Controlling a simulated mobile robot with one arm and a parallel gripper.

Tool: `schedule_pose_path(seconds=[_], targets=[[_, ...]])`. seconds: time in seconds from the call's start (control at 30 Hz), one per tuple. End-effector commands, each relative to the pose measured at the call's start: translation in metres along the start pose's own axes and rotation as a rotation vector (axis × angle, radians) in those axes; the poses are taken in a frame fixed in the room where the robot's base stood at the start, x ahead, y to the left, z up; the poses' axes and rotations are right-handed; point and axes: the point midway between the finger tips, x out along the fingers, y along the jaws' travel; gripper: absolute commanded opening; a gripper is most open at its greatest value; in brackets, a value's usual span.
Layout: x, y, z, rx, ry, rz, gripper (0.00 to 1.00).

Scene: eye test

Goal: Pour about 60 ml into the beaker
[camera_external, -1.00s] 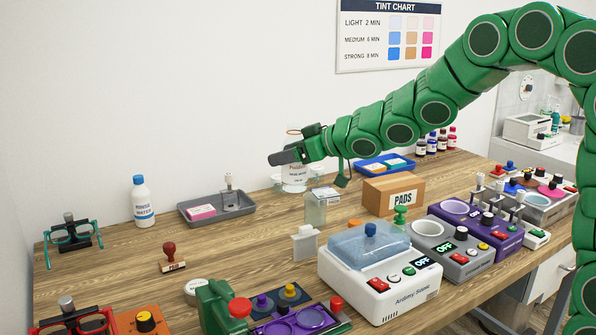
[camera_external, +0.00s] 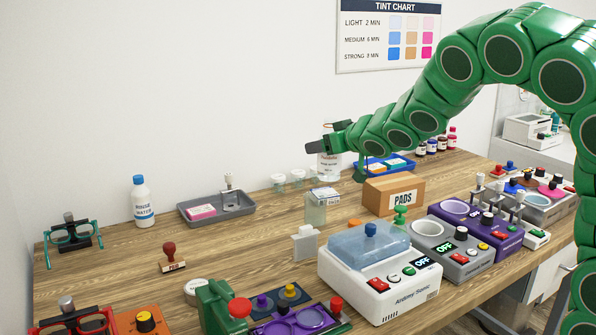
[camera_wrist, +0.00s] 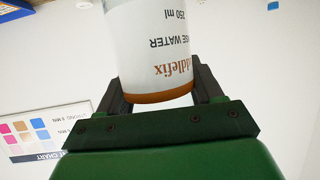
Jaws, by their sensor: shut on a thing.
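My gripper (camera_external: 322,147) is shut on a white container (camera_external: 329,168) with an orange rim, at the back of the table. In the wrist view the container (camera_wrist: 155,45) sits between my gripper's dark fingers (camera_wrist: 160,92), its print upside down, reading "250 ml" and "WATER". It looks about upright in the external view; a clear tilt does not show. Small clear vessels, one on the left (camera_external: 278,181) and one beside it (camera_external: 298,177), stand left of it. A clear square-sided vessel (camera_external: 315,211) stands in front. I cannot tell which of these is the beaker. No liquid stream shows.
A PADS box (camera_external: 394,196) and a blue tray (camera_external: 373,171) stand right of the container. A grey tray (camera_external: 240,210) and a rinse water bottle (camera_external: 143,203) stand left. A lidded white machine (camera_external: 375,285) is in front. Bare wood lies left of the square vessel.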

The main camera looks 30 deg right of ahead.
Motion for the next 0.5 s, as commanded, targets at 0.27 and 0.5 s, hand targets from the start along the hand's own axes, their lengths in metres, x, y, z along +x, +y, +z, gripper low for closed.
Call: schedule_pose_path(seconds=[0.27,0.5], targets=[[-0.005,0.050,-0.003,0.062,0.001,0.158,0.31],[-0.010,0.076,-0.005,0.098,0.002,0.242,0.31]])
